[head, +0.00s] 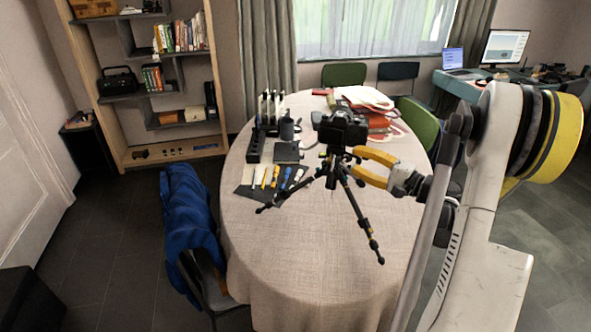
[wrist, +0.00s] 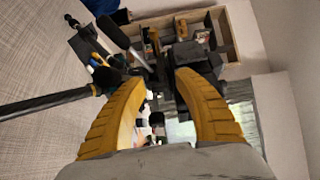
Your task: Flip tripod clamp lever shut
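A black camera (head: 343,129) is mounted on a small black tripod (head: 338,180) that stands with spread legs on the round table (head: 290,240). My gripper (head: 354,163) comes in from the right, with its yellow fingers beside the tripod's upper part, just below the camera. In the wrist view, my gripper (wrist: 160,76) has its two fingers apart, with dark tripod parts showing between and beyond them. One tripod leg (wrist: 45,103) reaches to the left there. I cannot make out the clamp lever, or whether a finger touches the tripod.
A dark mat with several tools (head: 268,178) lies left of the tripod. Black cases and a rack (head: 265,130) stand behind it. Papers and a red item (head: 375,112) lie at the back right. A chair with a blue jacket (head: 190,220) is at the left. The table's front is clear.

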